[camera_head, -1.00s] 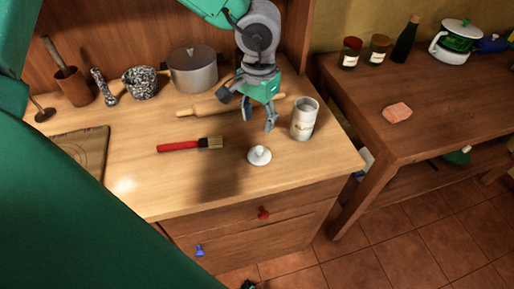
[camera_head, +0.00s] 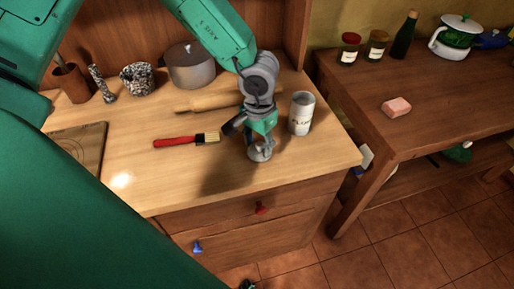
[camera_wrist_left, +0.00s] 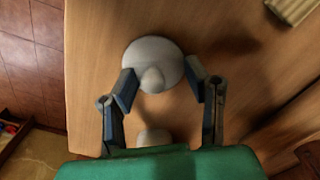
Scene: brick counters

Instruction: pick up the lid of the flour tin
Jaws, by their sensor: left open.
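The lid (camera_head: 258,157), a small white disc with a knob, lies on the wooden counter near its front edge. In the head view it is partly hidden by my left gripper (camera_head: 261,150), which is down over it. In the left wrist view the lid (camera_wrist_left: 152,53) and its round knob show between the two open fingers of my left gripper (camera_wrist_left: 161,78). The fingertips are on either side of the knob, close to the lid; I cannot tell whether they touch it. The flour tin (camera_head: 301,114) stands upright and lidless behind and right of the lid. My right gripper is not in view.
A red-handled brush (camera_head: 187,141) lies left of my left gripper. A rolling pin (camera_head: 208,102) lies behind it, with a grey pot (camera_head: 191,66) farther back. A cutting board (camera_head: 82,146) is at the left. Bare counter lies between board and brush.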

